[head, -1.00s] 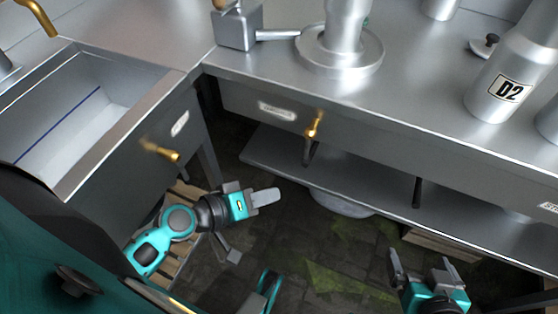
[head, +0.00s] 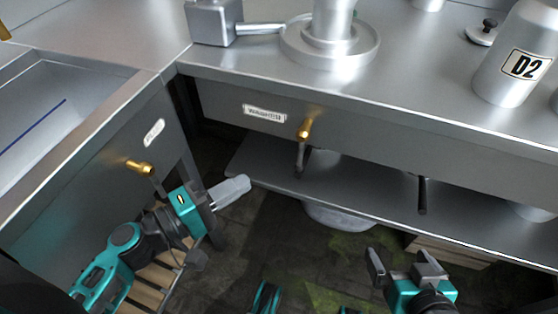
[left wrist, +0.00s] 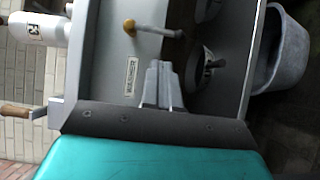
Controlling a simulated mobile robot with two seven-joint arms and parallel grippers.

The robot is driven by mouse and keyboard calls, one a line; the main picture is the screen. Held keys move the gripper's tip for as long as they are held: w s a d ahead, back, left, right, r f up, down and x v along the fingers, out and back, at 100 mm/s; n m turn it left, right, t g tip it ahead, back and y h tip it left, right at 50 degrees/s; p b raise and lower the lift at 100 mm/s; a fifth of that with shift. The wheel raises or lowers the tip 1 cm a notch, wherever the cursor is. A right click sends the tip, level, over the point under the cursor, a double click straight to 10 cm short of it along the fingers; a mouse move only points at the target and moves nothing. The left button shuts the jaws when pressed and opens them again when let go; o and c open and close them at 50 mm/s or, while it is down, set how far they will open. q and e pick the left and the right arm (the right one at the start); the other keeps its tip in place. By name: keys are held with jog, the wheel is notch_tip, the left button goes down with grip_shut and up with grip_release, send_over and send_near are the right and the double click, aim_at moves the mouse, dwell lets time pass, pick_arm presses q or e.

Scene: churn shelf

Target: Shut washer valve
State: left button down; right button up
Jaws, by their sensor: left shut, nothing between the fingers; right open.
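A brass valve (head: 305,128) sits on the front panel of the counter, beside a white label (head: 264,114) too blurred to read surely. A grey lever or pipe (head: 300,157) hangs below it. A second brass valve (head: 140,167) is on the sink's front panel under another label (head: 153,132). My left gripper (head: 245,183) is shut and empty, below and left of the counter valve, apart from it. The left wrist view shows a brass valve (left wrist: 130,26) beyond the shut fingers (left wrist: 163,85). My right gripper (head: 402,260) is open and empty, low at the right.
A lower shelf (head: 355,185) runs under the counter, with a dark upright rod (head: 422,195) in front. A bucket (left wrist: 283,52) shows in the left wrist view. A bottle marked D2 (head: 510,75) stands on the counter. Wooden slats (head: 150,282) lie below the left arm.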

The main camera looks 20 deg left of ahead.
aim_at(303, 147)
pick_arm(q)
jog(key=p+x, duration=0.1)
jog(key=x, duration=0.9)
pick_arm(e)
jog(key=shift+d+r, duration=0.15)
jog(key=shift+d, duration=0.1)
pick_arm(q)
jog(key=shift+d, duration=0.1)
pick_arm(e)
jog(key=shift+a, duration=0.1)
pick_arm(q)
jog(key=shift+d+f, duration=0.1)
jog(key=shift+f, duration=0.05)
pick_arm(e)
jog(key=shift+a, duration=0.5)
